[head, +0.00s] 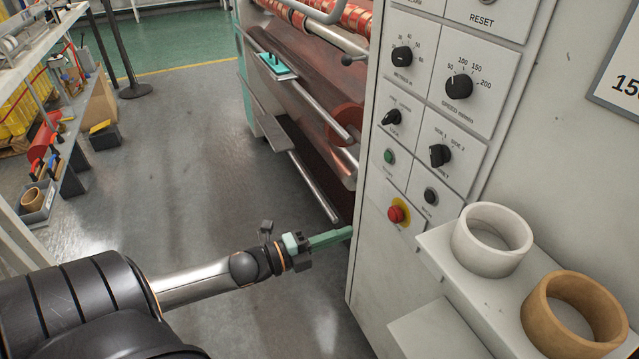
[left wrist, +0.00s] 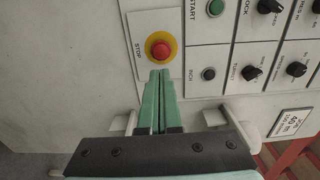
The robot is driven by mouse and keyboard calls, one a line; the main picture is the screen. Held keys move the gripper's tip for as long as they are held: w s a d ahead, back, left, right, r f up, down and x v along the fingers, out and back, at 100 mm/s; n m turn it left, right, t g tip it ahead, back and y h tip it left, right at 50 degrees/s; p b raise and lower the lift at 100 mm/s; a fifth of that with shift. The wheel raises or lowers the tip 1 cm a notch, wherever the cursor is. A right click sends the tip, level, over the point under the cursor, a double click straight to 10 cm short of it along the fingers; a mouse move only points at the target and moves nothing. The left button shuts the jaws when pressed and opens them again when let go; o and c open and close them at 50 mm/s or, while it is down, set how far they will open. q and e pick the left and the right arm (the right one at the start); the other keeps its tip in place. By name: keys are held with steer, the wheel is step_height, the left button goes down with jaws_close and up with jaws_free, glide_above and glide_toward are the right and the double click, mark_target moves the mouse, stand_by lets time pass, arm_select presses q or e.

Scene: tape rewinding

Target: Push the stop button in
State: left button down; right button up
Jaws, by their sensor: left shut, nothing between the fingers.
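The stop button (head: 396,214) is a red mushroom knob on a yellow disc, low on the left edge of the grey control panel. In the left wrist view the stop button (left wrist: 160,50) sits just beyond the fingertips, beside the printed word STOP. My left gripper (head: 350,231) has green fingers, shut and empty, and lies to the left of and slightly below the button in the head view. In the left wrist view the left gripper (left wrist: 160,73) points at the button's lower edge; whether it touches cannot be told. My right gripper is out of view.
A green button (head: 389,156), a dark button (head: 430,196) and several black dials (head: 459,86) are near the stop button. A shelf (head: 465,275) with a white ring (head: 491,239) and a brown ring (head: 573,313) juts out at the right. Open floor (head: 190,130) lies left.

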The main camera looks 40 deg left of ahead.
arm_select(q)
steer(key=shift+v, duration=2.15)
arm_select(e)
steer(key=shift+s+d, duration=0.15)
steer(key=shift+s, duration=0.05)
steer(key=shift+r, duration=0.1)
arm_select(q)
steer(key=s+d+f+n+g+y+p, duration=0.2)
steer(key=s+d+f+n+g+p, duration=0.1)
steer(key=d+n, duration=0.5)
steer(key=s+d+f+n+g+y+p, duration=0.2)
steer(key=s+d+f+n+g+p, duration=0.2)
steer(key=s+d+n+p, duration=0.4)
steer(key=s+f+n, duration=0.1)
steer(key=n, duration=0.3)
steer(key=shift+d+n+g+y, duration=0.3)
steer(key=shift+d, duration=0.1)
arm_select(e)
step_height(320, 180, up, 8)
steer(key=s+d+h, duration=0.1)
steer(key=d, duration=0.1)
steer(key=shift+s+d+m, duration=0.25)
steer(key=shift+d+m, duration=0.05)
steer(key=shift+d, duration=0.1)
